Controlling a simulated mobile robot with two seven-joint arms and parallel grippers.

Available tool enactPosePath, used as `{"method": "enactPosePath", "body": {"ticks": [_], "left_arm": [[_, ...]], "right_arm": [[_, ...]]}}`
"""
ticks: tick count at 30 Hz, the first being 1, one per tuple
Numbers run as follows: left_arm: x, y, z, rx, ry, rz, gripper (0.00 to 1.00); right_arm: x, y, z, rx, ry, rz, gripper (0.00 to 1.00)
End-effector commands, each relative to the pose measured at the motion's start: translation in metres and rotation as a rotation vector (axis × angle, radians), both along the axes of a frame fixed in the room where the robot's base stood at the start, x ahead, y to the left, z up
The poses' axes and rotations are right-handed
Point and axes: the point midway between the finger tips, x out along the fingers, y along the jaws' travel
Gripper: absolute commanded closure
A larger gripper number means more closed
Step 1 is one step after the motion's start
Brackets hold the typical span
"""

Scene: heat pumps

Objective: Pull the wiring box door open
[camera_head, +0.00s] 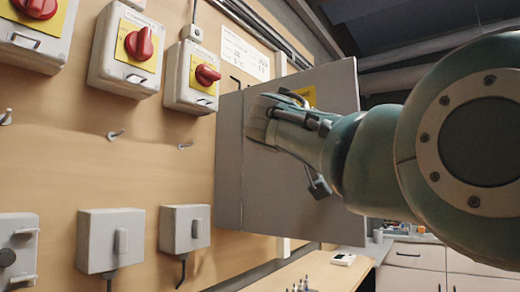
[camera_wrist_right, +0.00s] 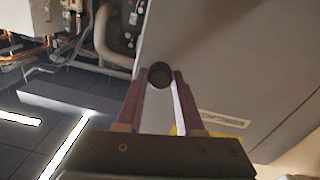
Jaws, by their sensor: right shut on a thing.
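The wiring box (camera_head: 228,160) is a grey cabinet on the wooden wall, right of centre in the head view. Its grey door (camera_head: 285,205) faces me and carries a yellow label (camera_head: 304,95), partly hidden by my arm. My right gripper (camera_wrist_right: 159,80) is at the door, shut on a round dark handle end (camera_wrist_right: 159,75) between its fingertips. In the wrist view the grey door (camera_wrist_right: 230,60) fills the right side. In the head view my right wrist and arm cover the grip. I cannot tell whether the door stands ajar. My left gripper is not in view.
Red rotary switches (camera_head: 139,43) on yellow plates and small grey boxes (camera_head: 110,240) line the wall to the left. Hooks (camera_head: 115,135) stick out between them. A bench (camera_head: 310,272) and white cabinets (camera_head: 415,262) are below. Pipes (camera_wrist_right: 110,40) show in the wrist view.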

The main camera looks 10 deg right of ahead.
Motion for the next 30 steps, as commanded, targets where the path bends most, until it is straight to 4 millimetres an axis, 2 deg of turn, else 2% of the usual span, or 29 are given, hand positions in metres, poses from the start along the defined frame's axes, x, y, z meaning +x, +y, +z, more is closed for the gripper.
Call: {"method": "enactPosePath", "body": {"ticks": [18, 19, 27, 30], "left_arm": [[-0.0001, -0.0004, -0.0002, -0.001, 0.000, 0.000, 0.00], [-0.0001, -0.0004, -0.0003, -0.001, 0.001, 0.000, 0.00], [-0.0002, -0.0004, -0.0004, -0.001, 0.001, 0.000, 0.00], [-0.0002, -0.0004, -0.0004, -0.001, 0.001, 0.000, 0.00]], "right_arm": [[0.0005, 0.0017, -0.0020, 0.002, 0.004, -0.015, 1.00], [0.0005, 0.0017, -0.0020, 0.002, 0.004, -0.015, 0.62], [0.0007, 0.0021, -0.0013, 0.001, 0.002, -0.013, 0.33], [0.0006, 0.0022, -0.0010, 0.001, 0.002, -0.013, 0.33]]}}
